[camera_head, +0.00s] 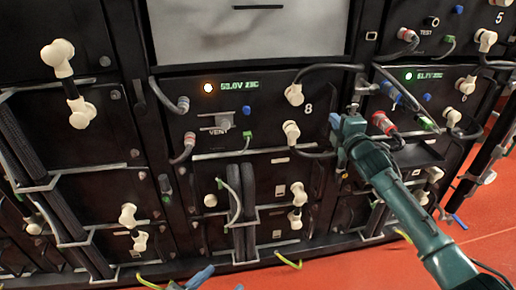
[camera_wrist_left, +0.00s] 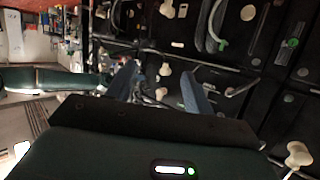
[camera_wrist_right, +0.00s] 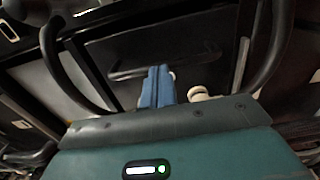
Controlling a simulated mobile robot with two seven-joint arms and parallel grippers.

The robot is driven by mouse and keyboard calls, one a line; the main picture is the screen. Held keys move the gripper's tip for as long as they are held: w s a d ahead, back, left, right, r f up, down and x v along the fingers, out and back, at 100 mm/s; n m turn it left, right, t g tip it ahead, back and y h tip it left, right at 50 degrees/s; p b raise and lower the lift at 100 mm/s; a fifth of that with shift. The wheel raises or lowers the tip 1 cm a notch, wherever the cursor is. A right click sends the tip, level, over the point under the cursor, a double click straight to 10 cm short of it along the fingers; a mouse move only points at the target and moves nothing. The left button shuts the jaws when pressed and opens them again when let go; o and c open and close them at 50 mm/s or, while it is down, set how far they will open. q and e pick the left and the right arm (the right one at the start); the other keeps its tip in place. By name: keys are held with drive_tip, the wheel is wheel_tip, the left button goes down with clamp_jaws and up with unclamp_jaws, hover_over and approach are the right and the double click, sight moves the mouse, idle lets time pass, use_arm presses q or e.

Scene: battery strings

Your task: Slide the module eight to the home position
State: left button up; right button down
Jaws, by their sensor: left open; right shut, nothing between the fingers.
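Module eight (camera_head: 262,110) is a dark box front in the rack's middle column, marked "8". It has a lit orange lamp, a green voltage readout, a vent fitting (camera_head: 223,121) and cream connectors on its right (camera_head: 291,132). My right gripper (camera_head: 340,150) is at the lower right edge of module eight, by the rack post. Its blue fingers (camera_wrist_right: 157,85) are shut and empty, in front of a dark panel with a bar handle (camera_wrist_right: 130,74); contact cannot be told. My left gripper (camera_head: 190,280) is low at the front; its fingers (camera_wrist_left: 160,85) are apart and empty.
A neighbouring module (camera_head: 432,82) with a green lamp and a red plug (camera_head: 383,122) is on the right. Cables loop around my right gripper (camera_wrist_right: 68,70). Lower modules carry cream connectors (camera_head: 128,214) and upright cable bundles (camera_head: 245,215). Red floor (camera_head: 330,272) is open in front.

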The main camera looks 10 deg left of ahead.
use_arm(q)
wheel_tip(320, 180, up, 7)
drive_tip(key=s+a+n+t+y+p, duration=0.1)
drive_tip(key=a+n+p, duration=0.1)
drive_tip(key=p, duration=0.4)
drive_tip(key=shift+s+a+n, duration=0.3)
drive_tip(key=shift+a, duration=0.1)
use_arm(e)
drive_tip(key=v, duration=0.8)
use_arm(q)
drive_tip(key=shift+f, duration=0.15)
use_arm(e)
drive_tip(key=shift+d+f, duration=0.1)
